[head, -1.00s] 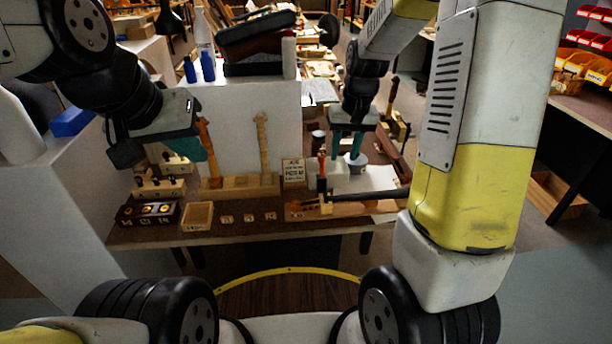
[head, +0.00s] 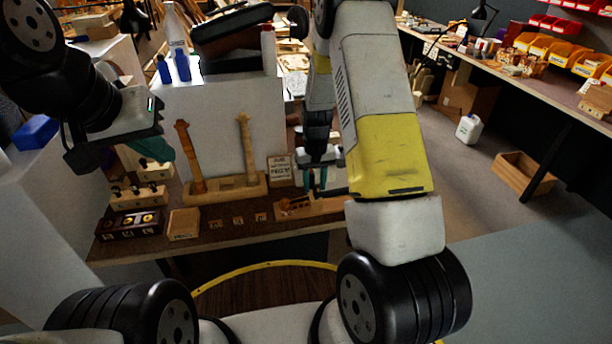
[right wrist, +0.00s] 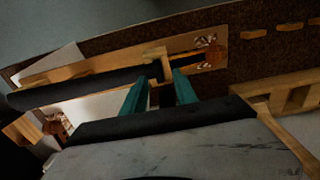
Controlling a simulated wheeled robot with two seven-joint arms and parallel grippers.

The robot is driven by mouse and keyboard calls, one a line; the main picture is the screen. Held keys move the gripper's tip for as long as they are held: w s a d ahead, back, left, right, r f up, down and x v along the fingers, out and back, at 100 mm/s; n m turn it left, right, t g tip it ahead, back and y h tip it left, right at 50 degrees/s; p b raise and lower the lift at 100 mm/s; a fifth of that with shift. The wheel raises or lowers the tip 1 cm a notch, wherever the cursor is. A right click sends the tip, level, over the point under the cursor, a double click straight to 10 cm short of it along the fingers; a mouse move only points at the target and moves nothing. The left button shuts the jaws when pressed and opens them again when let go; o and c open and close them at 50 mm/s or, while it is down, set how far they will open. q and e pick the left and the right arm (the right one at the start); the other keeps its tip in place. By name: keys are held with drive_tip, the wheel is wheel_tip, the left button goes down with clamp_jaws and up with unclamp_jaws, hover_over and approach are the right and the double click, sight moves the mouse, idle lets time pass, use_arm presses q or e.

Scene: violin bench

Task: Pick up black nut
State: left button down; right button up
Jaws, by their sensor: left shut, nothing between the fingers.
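I cannot clearly make out the black nut. In the right wrist view, a small dark patch (right wrist: 166,70) lies beyond and between my fingertips, but I cannot tell whether it is the nut or part of the long black bar (right wrist: 75,90) at left. My right gripper (right wrist: 160,84) is open, its teal fingers apart over the wooden board (right wrist: 110,65); in the head view the gripper (head: 317,182) is above the bench's right part, and my arm hides some of the board (head: 292,207). My left gripper (head: 165,150) is shut and empty, above the left side.
Three small wooden squares (head: 237,221) lie on the bench front, left of the board. A wooden box (head: 183,224), a dark tray (head: 130,224) and a stand (head: 225,190) with two upright necks are further left. A small sign (head: 280,170) stands behind the board.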

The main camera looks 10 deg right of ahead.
drive_tip(key=shift+f, duration=0.4)
drive_tip(key=shift+c, duration=0.4)
clamp_jaws()
drive_tip(key=shift+r, duration=0.1)
